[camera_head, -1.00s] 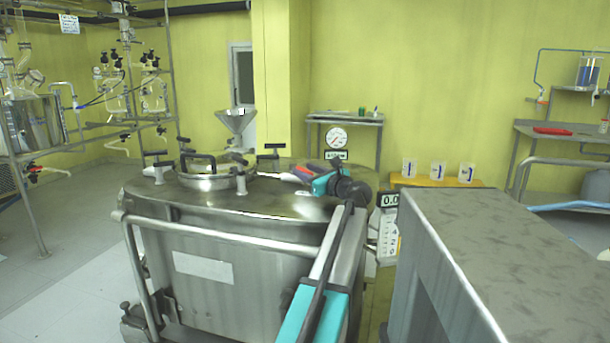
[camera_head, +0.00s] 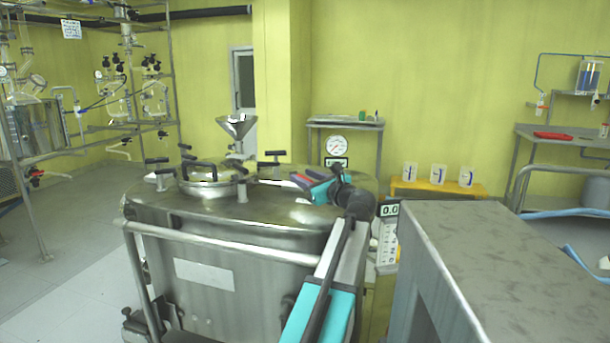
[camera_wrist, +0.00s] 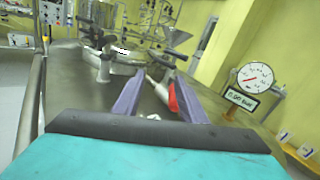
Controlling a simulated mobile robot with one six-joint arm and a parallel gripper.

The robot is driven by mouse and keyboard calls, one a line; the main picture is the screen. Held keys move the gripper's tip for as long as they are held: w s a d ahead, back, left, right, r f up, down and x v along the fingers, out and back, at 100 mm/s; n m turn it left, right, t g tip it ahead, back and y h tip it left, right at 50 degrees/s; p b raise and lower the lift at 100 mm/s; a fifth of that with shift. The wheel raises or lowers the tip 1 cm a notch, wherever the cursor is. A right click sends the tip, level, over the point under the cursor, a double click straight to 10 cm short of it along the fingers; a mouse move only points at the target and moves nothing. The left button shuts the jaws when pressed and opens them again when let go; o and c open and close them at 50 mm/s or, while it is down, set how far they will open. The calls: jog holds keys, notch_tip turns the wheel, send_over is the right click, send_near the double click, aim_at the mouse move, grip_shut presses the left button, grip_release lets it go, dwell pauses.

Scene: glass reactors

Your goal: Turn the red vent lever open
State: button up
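The red vent lever (camera_wrist: 173,98) shows in the wrist view on top of the steel reactor, with a pale metal stem beside its red part. It lies between the two purple fingers of my gripper (camera_wrist: 159,78), closer to the right finger. The fingers are wide apart. In the head view my gripper (camera_head: 306,177) is low over the right part of the reactor lid (camera_head: 275,205). A small reddish patch shows by the fingers there, too small to make out well. I cannot tell whether a finger touches the lever.
A steel rail (camera_head: 225,242) runs along the reactor's front. A grey metal block (camera_head: 500,235) fills the right foreground.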

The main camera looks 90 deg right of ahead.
jog(key=a+p, duration=0.1)
jog(key=a, duration=0.8)
jog(key=shift+r, duration=0.4)
